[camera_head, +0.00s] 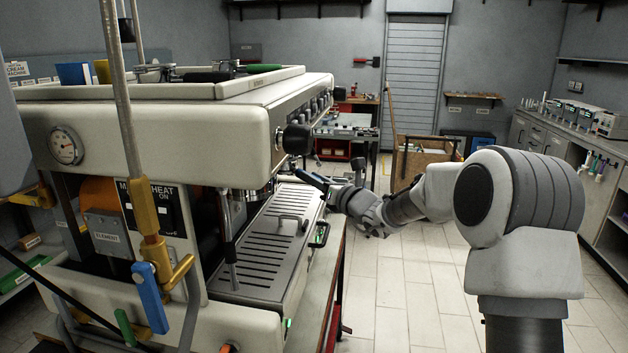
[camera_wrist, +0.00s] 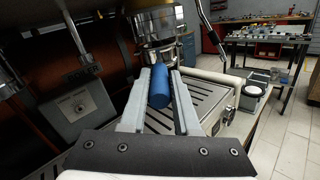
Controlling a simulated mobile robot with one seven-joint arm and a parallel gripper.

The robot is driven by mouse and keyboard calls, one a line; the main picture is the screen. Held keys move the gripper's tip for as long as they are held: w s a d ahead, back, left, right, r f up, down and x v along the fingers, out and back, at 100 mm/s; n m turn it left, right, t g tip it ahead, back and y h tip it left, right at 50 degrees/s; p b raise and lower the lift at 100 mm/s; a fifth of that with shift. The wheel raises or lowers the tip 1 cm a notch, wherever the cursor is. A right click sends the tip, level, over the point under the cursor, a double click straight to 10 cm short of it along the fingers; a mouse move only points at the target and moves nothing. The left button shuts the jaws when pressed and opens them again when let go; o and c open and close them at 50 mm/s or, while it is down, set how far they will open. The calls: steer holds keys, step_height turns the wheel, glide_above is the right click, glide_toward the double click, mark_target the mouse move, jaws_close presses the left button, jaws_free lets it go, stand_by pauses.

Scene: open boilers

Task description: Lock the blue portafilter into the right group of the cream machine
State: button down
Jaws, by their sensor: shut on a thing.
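The cream machine (camera_head: 170,120) stands at the left in the head view, with its drip tray (camera_head: 262,245) facing my arm. My gripper (camera_head: 335,192) is in front of the machine, above the tray's edge. In the wrist view my gripper (camera_wrist: 160,95) is shut on the blue handle of the blue portafilter (camera_wrist: 159,88). The handle points back toward the wrist camera. A chrome group head (camera_wrist: 158,28) is just beyond and above the far end of the handle. The portafilter's basket is mostly hidden, and I cannot tell whether it touches the group.
The slatted drip tray (camera_wrist: 205,95) lies below my gripper. A steam wand (camera_wrist: 212,45) hangs right of the group in the wrist view. A grey box (camera_wrist: 78,108) stands behind at left. The tiled floor (camera_head: 415,290) is clear beside the machine.

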steer(key=shift+r+p, duration=0.85)
steer(key=shift+r, duration=1)
stand_by(1.8)
steer(key=shift+w+d+f+n+g+y+p, duration=0.1)
steer(key=shift+w+d+n+g+y+p, duration=0.3)
steer(key=shift+p, duration=0.5)
steer(key=shift+w+d+y+p, duration=0.15)
steer(key=shift+y+p, duration=0.25)
steer(key=shift+p, duration=0.35)
steer(key=shift+n+g+p, duration=0.3)
steer(key=shift+n+g, duration=0.1)
steer(key=shift+w+d+r+y+p, duration=0.2)
steer(key=shift+y+p, duration=0.1)
steer(key=shift+p, duration=0.2)
steer(key=shift+w+d+f+n+g+y+p, duration=0.15)
steer(key=shift+n+g+y+p, duration=0.15)
steer(key=shift+n+g+p, duration=0.15)
steer(key=shift+w+d+r+p, duration=0.1)
steer(key=shift+w+r+p, duration=0.1)
steer(key=shift+p, duration=0.35)
steer(key=shift+w+d+f+n+g+y+p, duration=0.15)
steer(key=shift+d+n+g+y+p, duration=0.1)
steer(key=shift+y+p, duration=0.15)
steer(key=shift+p, duration=0.3)
